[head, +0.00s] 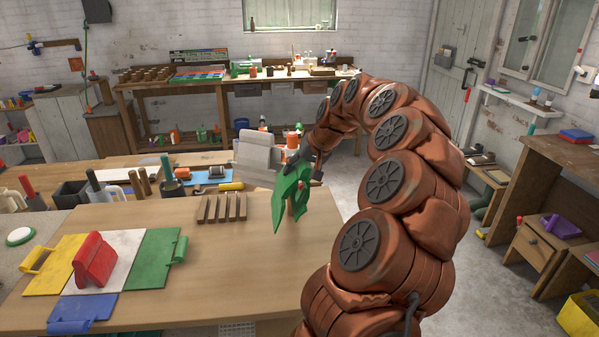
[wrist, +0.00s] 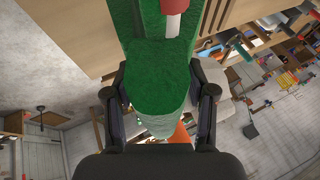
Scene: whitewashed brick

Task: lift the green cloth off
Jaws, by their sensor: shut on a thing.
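The green cloth (head: 291,197) hangs in folds from my gripper (head: 303,160) above the right side of the wooden table in the head view. The table edge is close by. In the wrist view the cloth (wrist: 158,75) is pinched between both dark fingers of my gripper (wrist: 160,100) and fills the space between them. A red and white cylindrical thing (wrist: 174,14) shows beside the cloth at the top of the wrist view. I cannot tell whether they touch. The cloth hides part of what is behind it.
A slotted wooden rack (head: 221,208) lies on the table left of the cloth. Bare tabletop lies in front.

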